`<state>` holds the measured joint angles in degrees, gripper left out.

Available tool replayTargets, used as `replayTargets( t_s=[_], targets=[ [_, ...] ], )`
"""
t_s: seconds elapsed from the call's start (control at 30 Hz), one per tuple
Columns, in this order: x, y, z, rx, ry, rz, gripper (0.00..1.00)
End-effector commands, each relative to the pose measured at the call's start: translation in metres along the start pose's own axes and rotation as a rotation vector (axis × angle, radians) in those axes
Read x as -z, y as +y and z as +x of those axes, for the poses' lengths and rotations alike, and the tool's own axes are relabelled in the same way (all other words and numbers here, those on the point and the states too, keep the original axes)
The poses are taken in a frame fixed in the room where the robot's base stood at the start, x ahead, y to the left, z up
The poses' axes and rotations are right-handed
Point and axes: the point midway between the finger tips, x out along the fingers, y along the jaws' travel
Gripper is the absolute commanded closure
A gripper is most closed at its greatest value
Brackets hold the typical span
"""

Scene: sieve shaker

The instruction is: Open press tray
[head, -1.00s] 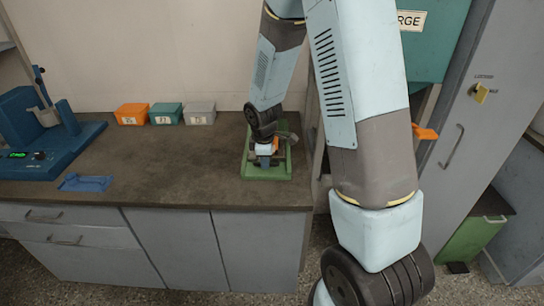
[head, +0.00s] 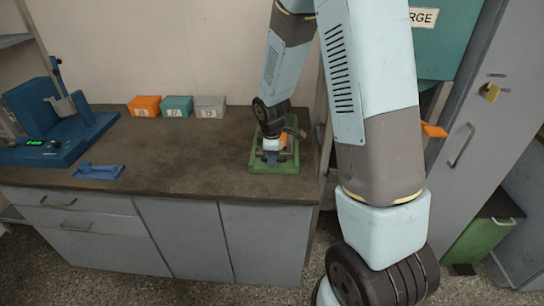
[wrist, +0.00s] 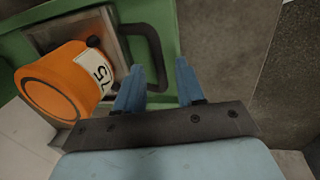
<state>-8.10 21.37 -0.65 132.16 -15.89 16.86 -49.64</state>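The green press (head: 285,167) stands at the right end of the counter, below my gripper (head: 271,158). In the wrist view the green press body (wrist: 178,20) fills the top, with a grey metal plate (wrist: 112,27) and a curved black handle (wrist: 150,40). An orange cylinder (wrist: 55,80) with a white number label is at the left, beside my fingers. My arm partly hides the press in the head view.
Orange (head: 145,107), teal (head: 177,107) and grey (head: 210,107) labelled boxes stand at the back of the counter. A blue machine (head: 60,130) is at the left, with a small blue item (head: 98,171) near it. The counter's middle is clear. A grey cabinet (head: 465,130) stands at the right.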

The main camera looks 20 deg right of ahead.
Motion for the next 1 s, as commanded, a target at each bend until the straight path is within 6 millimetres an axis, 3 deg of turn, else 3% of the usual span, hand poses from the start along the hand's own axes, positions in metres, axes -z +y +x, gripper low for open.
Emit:
replayTargets(
  t_s=[0.27,0.8,1.0],
  targets=[
    [-0.001,0.001,-0.021,-0.003,0.001,0.003,0.62],
    [0.0,0.0,-0.107,-0.003,0.002,0.001,0.62],
    [0.0,0.001,-0.129,-0.002,0.001,0.0,0.62]
  ],
)
